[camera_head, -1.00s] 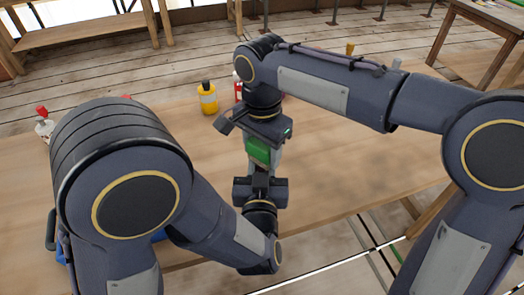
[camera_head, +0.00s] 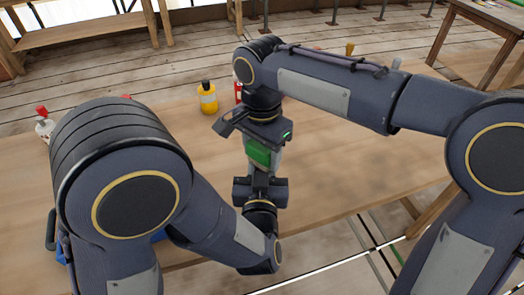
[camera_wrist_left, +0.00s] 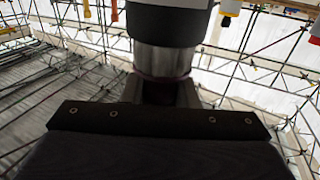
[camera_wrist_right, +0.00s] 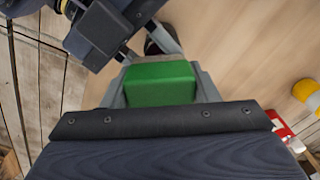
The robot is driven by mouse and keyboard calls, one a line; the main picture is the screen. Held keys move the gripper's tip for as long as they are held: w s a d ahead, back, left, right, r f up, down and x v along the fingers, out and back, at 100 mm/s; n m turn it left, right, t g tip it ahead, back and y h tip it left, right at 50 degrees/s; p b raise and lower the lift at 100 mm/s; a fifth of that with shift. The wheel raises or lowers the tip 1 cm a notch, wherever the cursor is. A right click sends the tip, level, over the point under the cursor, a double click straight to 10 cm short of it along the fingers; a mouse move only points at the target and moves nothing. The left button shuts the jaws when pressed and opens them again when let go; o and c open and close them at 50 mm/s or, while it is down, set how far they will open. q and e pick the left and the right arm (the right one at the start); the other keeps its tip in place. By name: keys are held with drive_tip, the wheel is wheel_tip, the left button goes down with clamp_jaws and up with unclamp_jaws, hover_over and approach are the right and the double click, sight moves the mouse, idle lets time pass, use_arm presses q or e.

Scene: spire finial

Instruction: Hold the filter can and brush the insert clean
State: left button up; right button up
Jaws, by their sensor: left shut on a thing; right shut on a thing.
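A green block (camera_head: 258,152), which looks like the brush's handle, is held in my right gripper (camera_head: 260,155) above the near part of the table. The green block fills the space between the fingers in the right wrist view (camera_wrist_right: 160,83); its bristles are not clear. My left gripper (camera_head: 263,182) comes up from below, just under the right one. In the left wrist view, it is shut on a metal cylinder with a dark upper band (camera_wrist_left: 166,40), probably the filter can. The insert and any contact with the brush are hidden between the grippers.
The wooden table (camera_head: 340,165) is mostly clear on the right. A yellow bottle with a black cap (camera_head: 208,98) and a red-and-white container (camera_head: 238,90) stand behind the grippers. A red-topped item (camera_head: 43,125) stands far left. A blue object is mostly hidden behind my left arm.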

drive_tip(key=shift+w, duration=0.85)
drive_tip(key=shift+s, duration=1.15)
drive_tip(key=shift+w+f, duration=0.1)
drive_tip(key=shift+w, duration=1.05)
drive_tip(key=shift+s, duration=0.6)
drive_tip(key=d+r, duration=0.5)
drive_tip(key=r, duration=0.2)
drive_tip(key=shift+r, duration=0.15)
